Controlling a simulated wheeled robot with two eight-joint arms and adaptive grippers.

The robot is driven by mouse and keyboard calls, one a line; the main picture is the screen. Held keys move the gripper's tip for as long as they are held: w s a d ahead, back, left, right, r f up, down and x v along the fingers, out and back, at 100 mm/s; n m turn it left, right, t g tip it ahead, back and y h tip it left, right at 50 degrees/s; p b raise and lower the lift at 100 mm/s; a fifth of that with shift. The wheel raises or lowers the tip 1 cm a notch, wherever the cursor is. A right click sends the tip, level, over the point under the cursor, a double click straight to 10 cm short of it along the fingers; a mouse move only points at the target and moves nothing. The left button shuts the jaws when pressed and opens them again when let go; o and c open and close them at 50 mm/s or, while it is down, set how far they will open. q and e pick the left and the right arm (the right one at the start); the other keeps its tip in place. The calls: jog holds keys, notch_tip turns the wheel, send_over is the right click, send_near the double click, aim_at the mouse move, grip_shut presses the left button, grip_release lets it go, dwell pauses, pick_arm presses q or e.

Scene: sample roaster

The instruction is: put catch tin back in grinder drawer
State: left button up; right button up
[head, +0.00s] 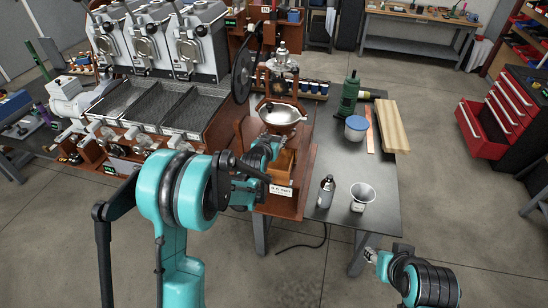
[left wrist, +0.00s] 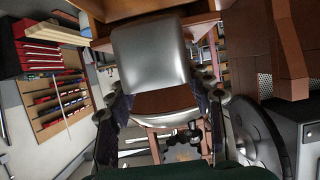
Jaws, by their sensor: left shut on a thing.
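The catch tin (left wrist: 150,55) is a silvery, square-cornered tin in the left wrist view. My left gripper (left wrist: 160,85) is shut on it, with one dark finger against each side. In the head view my left gripper (head: 268,150) is at the front of the grinder, below its silver bowl (head: 280,114); my arm largely covers it and I cannot make out the tin there. The orange-brown wooden drawer (head: 285,166) is just under the gripper, above a white label. Whether the tin touches the drawer is hidden. My right gripper (head: 378,257) is low at the right, its fingers unclear.
A blue-lidded tub (head: 356,128), a green tool (head: 349,94) and wooden boards (head: 392,126) are behind. The large black wheel (head: 241,74) is left of the grinder.

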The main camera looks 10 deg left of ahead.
pick_arm(q)
notch_tip(320, 180, down, 5)
jog(key=shift+f+b, duration=0.1)
jog(key=shift+b, duration=0.5)
notch_tip(320, 180, down, 4)
jog(key=shift+w+r+b, duration=0.15)
jog(key=shift+b, duration=0.8)
jog(key=shift+r, duration=0.15)
jog(key=o, duration=1.3)
